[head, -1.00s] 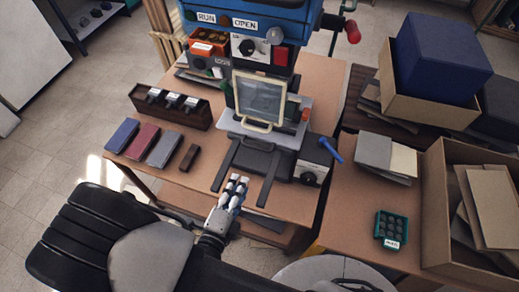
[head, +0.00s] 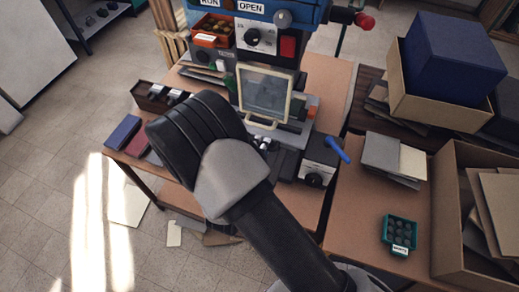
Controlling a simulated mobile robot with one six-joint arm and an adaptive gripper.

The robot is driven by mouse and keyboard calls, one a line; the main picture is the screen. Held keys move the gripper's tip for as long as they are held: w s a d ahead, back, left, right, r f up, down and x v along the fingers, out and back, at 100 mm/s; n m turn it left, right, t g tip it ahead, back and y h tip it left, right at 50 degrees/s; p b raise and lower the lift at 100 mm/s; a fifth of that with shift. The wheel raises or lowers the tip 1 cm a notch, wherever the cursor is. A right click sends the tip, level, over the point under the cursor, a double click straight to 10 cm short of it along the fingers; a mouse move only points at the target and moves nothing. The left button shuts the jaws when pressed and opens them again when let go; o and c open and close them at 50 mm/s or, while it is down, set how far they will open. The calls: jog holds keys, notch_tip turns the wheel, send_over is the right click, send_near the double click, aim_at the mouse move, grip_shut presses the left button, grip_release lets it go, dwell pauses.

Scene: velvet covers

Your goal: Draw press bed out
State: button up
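The press (head: 252,12) is blue, with RUN and OPEN labels, at the top of the head view. A clear guard in a cream frame (head: 290,97) stands upright at its front. The pale press bed (head: 300,128) lies behind and beneath the guard, with a cream handle (head: 260,123) at its front. It appears to sit inside the press. My gripper (head: 264,144) is just below and in front of the handle, small and largely covered by my arm. I cannot tell whether it touches the handle or whether its fingers are open. My arm also hides most of the dark rails.
A box with a blue lever (head: 338,150) stands right of the rails. A dark rack (head: 152,97) and coloured books (head: 123,132) are at left. A green tray (head: 399,233), grey and cream pads (head: 381,153) and cardboard boxes (head: 450,200) occupy the right-hand table.

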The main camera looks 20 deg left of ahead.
grip_shut()
dwell(0.3)
dwell(0.5)
